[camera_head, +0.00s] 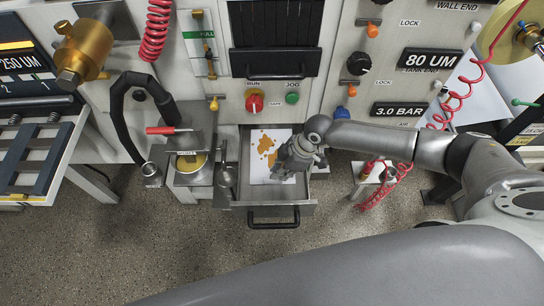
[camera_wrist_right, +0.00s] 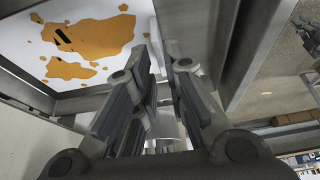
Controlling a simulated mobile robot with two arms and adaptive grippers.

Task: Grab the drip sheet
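The drip sheet (camera_head: 258,160) is a white sheet with orange-brown stains, lying in the open drawer (camera_head: 239,203) in the head view. In the right wrist view, the sheet (camera_wrist_right: 95,70) fills the upper left, and its edge reaches close to the fingers. My right gripper (camera_head: 285,174) is over the right part of the sheet and hides some of it. In the wrist view the right gripper (camera_wrist_right: 160,68) has its fingers apart, with a gap and no sheet visibly held between them. Whether a fingertip touches the sheet cannot be told. My left gripper is not in view.
The drawer's dark handle (camera_head: 273,217) is at the front. Left of the drawer stand a metal cup with yellow contents (camera_head: 190,163) and a black hose (camera_head: 116,107). Right of it, a small stand (camera_head: 381,172) has a red coiled hose. Open floor lies in front.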

